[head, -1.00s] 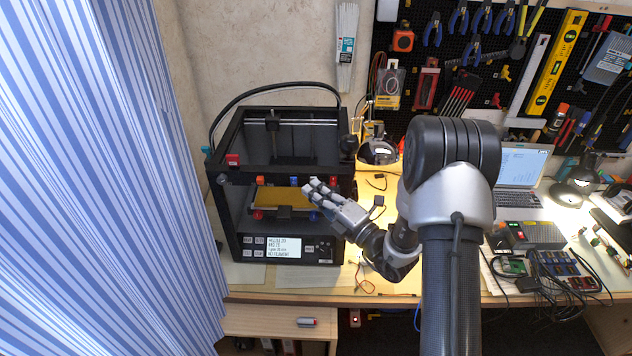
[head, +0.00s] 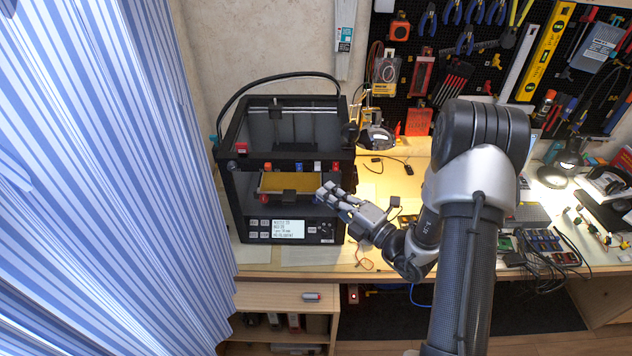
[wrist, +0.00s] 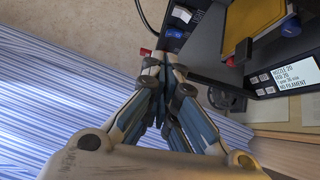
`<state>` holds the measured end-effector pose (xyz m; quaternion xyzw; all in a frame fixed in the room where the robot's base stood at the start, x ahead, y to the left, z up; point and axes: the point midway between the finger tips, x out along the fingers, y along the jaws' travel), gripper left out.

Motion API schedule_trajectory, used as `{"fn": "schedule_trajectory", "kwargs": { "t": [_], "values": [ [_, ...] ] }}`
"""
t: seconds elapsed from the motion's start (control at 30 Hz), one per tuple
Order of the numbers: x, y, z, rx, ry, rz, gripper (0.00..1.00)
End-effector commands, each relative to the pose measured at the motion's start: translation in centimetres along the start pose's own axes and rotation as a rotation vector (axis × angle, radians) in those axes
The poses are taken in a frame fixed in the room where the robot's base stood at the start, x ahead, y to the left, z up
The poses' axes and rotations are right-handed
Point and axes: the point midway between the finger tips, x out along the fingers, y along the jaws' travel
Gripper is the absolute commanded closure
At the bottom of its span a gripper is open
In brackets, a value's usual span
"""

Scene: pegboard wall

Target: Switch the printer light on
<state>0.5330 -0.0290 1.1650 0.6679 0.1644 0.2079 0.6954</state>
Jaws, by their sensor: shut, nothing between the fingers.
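The black 3D printer (head: 337,215) stands at the left of the bench, its front facing me. A red block (head: 241,147) sits at its upper left front corner, possibly a switch; a red piece (wrist: 145,52) also shows beyond my fingertips in the wrist view. The lit display (head: 288,229) has small buttons (head: 258,222) beside it and reads "NO FILAMENT". My gripper (head: 328,191) is shut and empty, in front of the printer's right side. In the wrist view its fingertips (wrist: 165,60) meet. I cannot tell whether the printer light is on.
A striped curtain (head: 110,180) hangs close on the left. Tools hang on the pegboard (head: 445,60). A lamp (head: 375,137) stands right of the printer. Boards and cables (head: 545,250) lie at the right. Open shelves (head: 285,300) are below the bench.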

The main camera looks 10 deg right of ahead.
Motion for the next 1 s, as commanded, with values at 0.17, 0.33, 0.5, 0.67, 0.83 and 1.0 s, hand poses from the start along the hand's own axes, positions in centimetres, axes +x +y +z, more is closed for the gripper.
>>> {"fn": "schedule_trajectory", "kwargs": {
  "t": [0.17, 0.33, 0.5, 0.67, 0.83, 1.0],
  "values": [
    [-3.6, 0.1, 0.1, 0.001, -0.006, 0.000, 1.00],
    [-5.3, 0.2, 0.1, 0.001, -0.002, -0.001, 1.00],
    [-5.8, 0.2, 0.0, 0.000, 0.000, 0.000, 1.00],
    [-5.8, 0.2, -0.1, 0.000, 0.001, 0.000, 1.00],
    [-5.7, 0.2, -0.1, 0.000, 0.001, 0.000, 1.00],
    [-5.5, 0.6, -0.6, -0.024, 0.026, 0.003, 1.00]
  ]
}}
